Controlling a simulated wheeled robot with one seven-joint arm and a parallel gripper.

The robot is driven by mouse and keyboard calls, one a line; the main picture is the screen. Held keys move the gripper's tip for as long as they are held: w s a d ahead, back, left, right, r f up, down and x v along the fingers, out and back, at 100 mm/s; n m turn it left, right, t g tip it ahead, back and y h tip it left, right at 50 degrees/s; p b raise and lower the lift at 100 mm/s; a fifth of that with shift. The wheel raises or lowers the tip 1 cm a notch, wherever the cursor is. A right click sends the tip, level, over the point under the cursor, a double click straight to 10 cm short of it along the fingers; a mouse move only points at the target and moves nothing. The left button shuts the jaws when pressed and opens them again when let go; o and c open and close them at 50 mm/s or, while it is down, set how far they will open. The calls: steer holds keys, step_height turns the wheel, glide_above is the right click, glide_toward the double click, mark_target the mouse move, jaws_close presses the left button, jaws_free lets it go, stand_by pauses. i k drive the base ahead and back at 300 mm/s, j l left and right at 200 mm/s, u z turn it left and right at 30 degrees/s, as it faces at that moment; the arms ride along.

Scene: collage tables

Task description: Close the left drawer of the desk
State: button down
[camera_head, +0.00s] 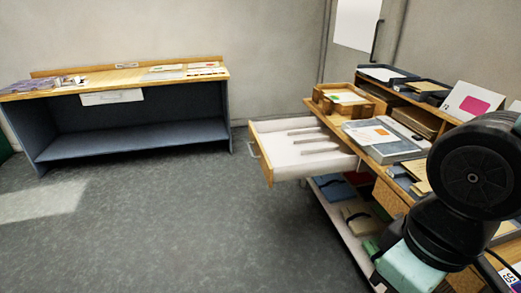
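The desk (335,111) stands at the right with a wooden top. Its open drawer (290,168) sticks far out to the left, toward the open floor. The drawer looks otherwise empty. My dark and teal arm crosses the lower right of the view and hides part of the desk. My gripper cannot be made out in this view. No part of my arm that shows touches the drawer.
On the desk are a wooden tray (322,101), a grey box with papers (402,151) and dark trays (386,73). A lower shelf (335,207) holds folders. A blue-grey table (140,140) stands at the back left. The grey floor (190,230) left of the drawer is clear.

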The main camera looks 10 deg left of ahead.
mark_target(285, 150)
steer(key=i+j+u, duration=0.55)
steer(key=i+j, duration=0.15)
steer(key=i, duration=0.35)
steer(key=i+j+u, duration=0.3)
steer(key=i, duration=0.25)
steer(key=i+u, duration=0.25)
steer(key=i, duration=0.3)
